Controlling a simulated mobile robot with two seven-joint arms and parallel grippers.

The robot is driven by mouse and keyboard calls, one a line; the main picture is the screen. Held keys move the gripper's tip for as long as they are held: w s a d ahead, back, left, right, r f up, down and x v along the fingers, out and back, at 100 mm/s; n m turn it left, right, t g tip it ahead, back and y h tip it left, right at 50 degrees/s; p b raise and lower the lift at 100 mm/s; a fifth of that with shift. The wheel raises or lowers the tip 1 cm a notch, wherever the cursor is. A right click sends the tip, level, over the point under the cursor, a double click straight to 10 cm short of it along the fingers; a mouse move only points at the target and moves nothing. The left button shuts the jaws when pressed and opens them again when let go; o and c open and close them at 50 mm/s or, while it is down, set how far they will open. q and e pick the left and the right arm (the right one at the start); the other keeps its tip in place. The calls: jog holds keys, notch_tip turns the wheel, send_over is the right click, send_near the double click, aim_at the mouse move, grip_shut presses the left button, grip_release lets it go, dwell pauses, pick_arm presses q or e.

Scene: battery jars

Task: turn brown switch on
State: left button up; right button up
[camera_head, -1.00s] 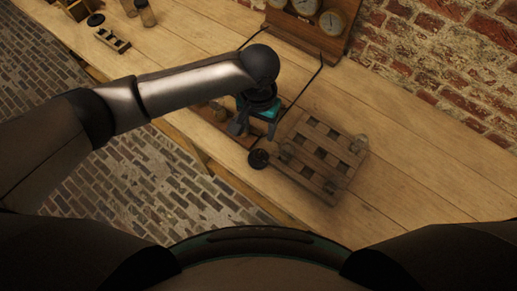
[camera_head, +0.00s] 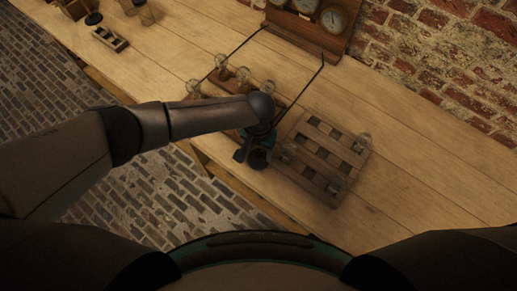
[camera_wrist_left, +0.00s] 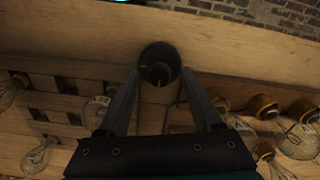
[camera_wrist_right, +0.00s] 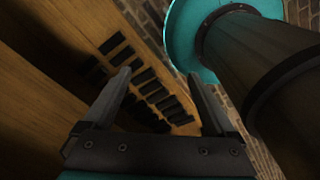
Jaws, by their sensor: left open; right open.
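A dark round switch-like knob (camera_head: 258,159) stands near the front edge of the table, left of the slatted wooden rack. It looks near black, so I cannot be sure of its brown colour. In the left wrist view it shows as a short dark cylinder (camera_wrist_left: 160,58) with a hollow top. My left gripper (camera_head: 250,153) is over it, open, with one fingertip on either side of the cylinder; I cannot tell whether they touch it. My right gripper (camera_wrist_right: 158,76) is open and empty, away from the knob, and is not seen in the head view.
The slatted wooden rack (camera_head: 323,158) lies right of the knob, with glass pieces at its corners. Several glass bulbs (camera_head: 243,75) stand behind my left arm. A gauge panel (camera_head: 306,20) with thin dark rods is at the back. The table (camera_head: 430,180) is clear at right.

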pick_arm(q)
jog(key=shift+c, duration=0.3)
grip_shut()
jog(key=shift+m, duration=0.3)
jog(key=m+p, duration=0.1)
jog(key=m, duration=0.2)
jog(key=shift+r+m, duration=0.1)
jog(key=shift+m, duration=0.2)
jog(key=m, duration=0.4)
jog(key=shift+m+p, duration=0.3)
jog(key=m, duration=0.4)
jog(key=shift+d+m, duration=0.1)
jog(key=shift+m, duration=0.2)
jog(key=shift+w+m, duration=0.1)
jog(key=shift+m, duration=2.1)
